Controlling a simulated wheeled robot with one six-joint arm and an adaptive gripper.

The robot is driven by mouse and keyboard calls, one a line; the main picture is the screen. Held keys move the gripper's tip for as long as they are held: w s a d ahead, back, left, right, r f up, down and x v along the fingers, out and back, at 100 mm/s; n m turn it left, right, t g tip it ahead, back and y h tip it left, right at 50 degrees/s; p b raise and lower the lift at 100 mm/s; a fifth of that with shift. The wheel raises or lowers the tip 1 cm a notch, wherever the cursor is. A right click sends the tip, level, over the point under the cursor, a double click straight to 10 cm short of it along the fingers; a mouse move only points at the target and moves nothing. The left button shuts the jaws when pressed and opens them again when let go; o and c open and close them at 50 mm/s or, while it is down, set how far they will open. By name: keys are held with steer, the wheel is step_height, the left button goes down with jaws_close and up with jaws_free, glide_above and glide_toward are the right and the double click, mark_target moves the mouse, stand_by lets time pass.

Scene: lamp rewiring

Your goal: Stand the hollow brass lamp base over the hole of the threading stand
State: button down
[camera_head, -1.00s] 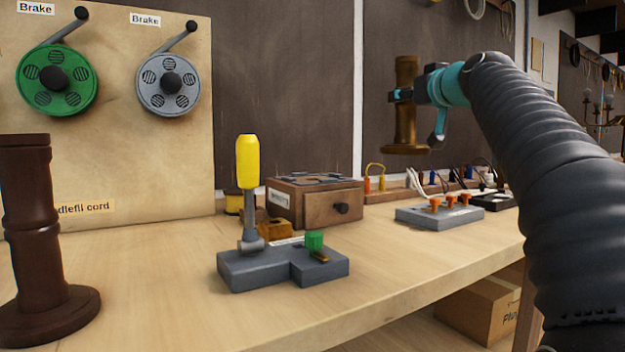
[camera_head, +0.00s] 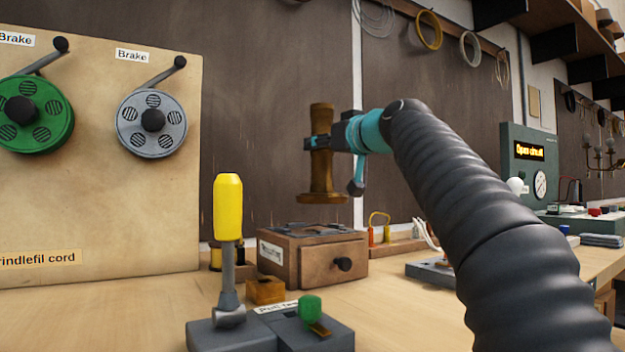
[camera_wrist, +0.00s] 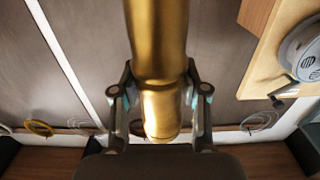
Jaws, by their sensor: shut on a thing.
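The hollow brass lamp base (camera_head: 321,178) is upright in the head view, its flared foot downward. My gripper (camera_head: 318,143) is shut on its upper body. In the wrist view the brass column (camera_wrist: 158,45) runs between the two fingers (camera_wrist: 160,105). A wooden box with a drawer (camera_head: 312,255), which looks like the threading stand, sits on the bench below. The base's foot appears above the box top, with a gap between them. The hole is hard to make out at this low angle, and I cannot tell whether the base is centred over it.
A grey block with a yellow-handled tool (camera_head: 229,205) and a green knob (camera_head: 310,306) stands in front of the box. A board with green (camera_head: 35,112) and grey reels (camera_head: 152,122) is at left. A yellow looped lead (camera_head: 379,226) is right of the box.

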mark_target(318, 171)
steer(key=shift+w+a+f, duration=0.25)
steer(key=shift+a+f, duration=0.15)
steer(key=shift+a, duration=0.25)
steer(key=shift+w+a+f, duration=0.25)
steer(key=shift+a+f, duration=0.15)
steer(key=shift+a, duration=0.2)
steer(key=shift+f+b, duration=1.3)
steer(key=shift+f, duration=0.6)
steer(key=shift+f, duration=0.1)
steer(key=c, duration=0.6)
jaws_free()
steer(key=shift+f, duration=0.15)
steer(key=shift+r, duration=0.2)
steer(key=v, duration=1.2)
steer(key=shift+b, duration=0.35)
steer(key=shift+w, duration=0.1)
